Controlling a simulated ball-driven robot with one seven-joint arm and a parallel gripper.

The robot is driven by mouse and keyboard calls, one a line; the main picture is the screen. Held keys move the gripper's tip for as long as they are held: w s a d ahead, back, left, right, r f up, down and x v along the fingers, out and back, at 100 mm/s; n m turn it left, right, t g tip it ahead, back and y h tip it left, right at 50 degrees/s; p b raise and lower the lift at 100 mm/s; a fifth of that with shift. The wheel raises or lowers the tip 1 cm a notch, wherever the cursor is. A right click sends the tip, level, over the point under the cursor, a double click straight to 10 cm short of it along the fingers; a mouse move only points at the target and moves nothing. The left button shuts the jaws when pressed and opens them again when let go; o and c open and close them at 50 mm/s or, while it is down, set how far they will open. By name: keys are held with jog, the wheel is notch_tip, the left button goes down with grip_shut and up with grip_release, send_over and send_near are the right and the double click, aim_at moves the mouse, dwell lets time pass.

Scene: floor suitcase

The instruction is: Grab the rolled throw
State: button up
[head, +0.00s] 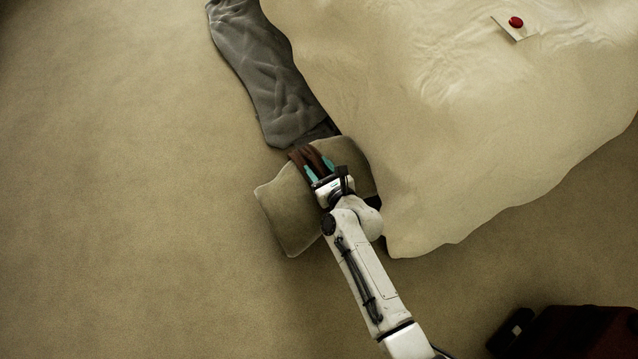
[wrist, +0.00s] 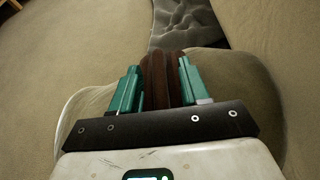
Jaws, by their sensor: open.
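A dark brown, ribbed roll, which looks like the rolled throw (head: 299,158), lies on a beige cushion (head: 283,217). My gripper (head: 320,168) is open above the cushion, with its teal fingers at either side of the roll's near part. In the wrist view the rolled throw (wrist: 160,72) stands between the two fingers of my gripper (wrist: 158,80). The roll's near end is hidden behind the gripper's dark palm bar. I cannot tell whether the fingers touch it.
A crumpled grey cloth (head: 258,75) lies just beyond the roll. A large cream sheet-like surface (head: 450,130) spreads on the right, with a red round thing (head: 516,22) on a pale card. A dark red case (head: 580,333) is at bottom right. The carpet (head: 120,180) at left is clear.

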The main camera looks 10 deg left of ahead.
grip_shut()
dwell(1.2)
jog(key=shift+w+r, duration=0.1)
jog(key=shift+r, duration=0.1)
